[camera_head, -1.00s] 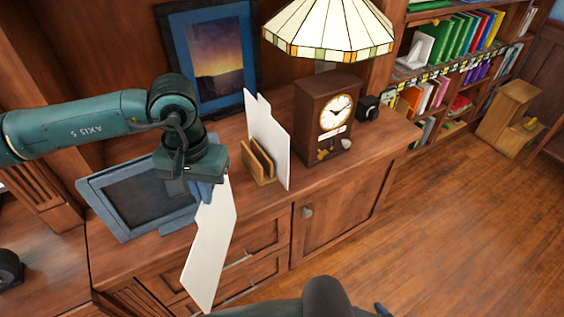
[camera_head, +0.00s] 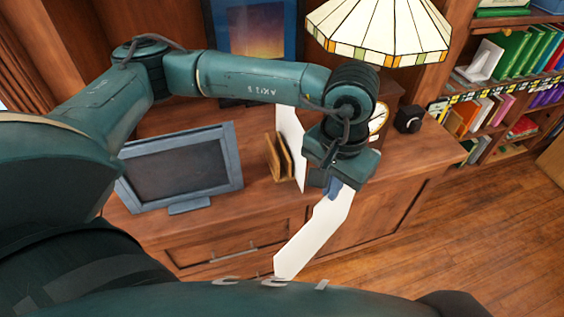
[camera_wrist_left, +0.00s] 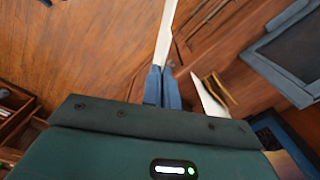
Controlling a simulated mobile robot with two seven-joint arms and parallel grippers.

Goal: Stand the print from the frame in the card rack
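My left gripper (camera_head: 335,187) is shut on the upper end of a white print (camera_head: 312,238), which hangs tilted in front of the cabinet's top edge. In the left wrist view, the blue fingers (camera_wrist_left: 162,88) pinch the print (camera_wrist_left: 167,32). The wooden card rack (camera_head: 284,158) stands on the cabinet top, left of the gripper. Another white sheet (camera_head: 291,130) stands upright at the rack's right side; I cannot tell whether it is in a slot. The blue-grey frame (camera_head: 230,165) stands left of the rack, showing a dark panel. My right gripper is not in view.
A clock (camera_head: 379,122), partly hidden by my arm, and a small black box (camera_head: 408,119) stand to the right. A stained-glass lamp (camera_head: 380,30) overhangs them. A sunset picture (camera_head: 255,30) leans behind. The cabinet top (camera_head: 425,150) is clear at right.

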